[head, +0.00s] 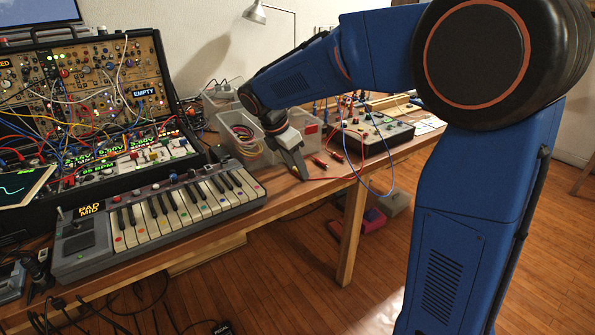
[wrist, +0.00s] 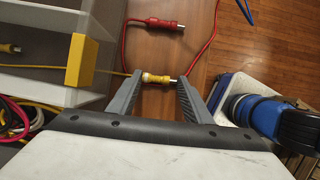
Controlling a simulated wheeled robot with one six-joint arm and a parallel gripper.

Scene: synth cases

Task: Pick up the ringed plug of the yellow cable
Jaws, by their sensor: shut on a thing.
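My gripper (wrist: 160,80) is shut on the yellow plug (wrist: 157,78), which lies crosswise between its two fingertips in the wrist view. The plug has a pale band near its left end and a dark tip at the right. The yellow cable (wrist: 108,71) runs left from it, past the left finger. In the head view my gripper (head: 300,170) points down at the wooden table beside the clear bin; the plug there is too small to make out. I cannot tell whether the plug touches the table.
A red plug (wrist: 165,24) on a red cable lies just beyond the yellow one. The clear bin (head: 231,126) with coiled cables stands left of my gripper, a yellow block (wrist: 87,62) at its edge. A keyboard (head: 160,218) and a patch box (head: 372,138) flank the spot.

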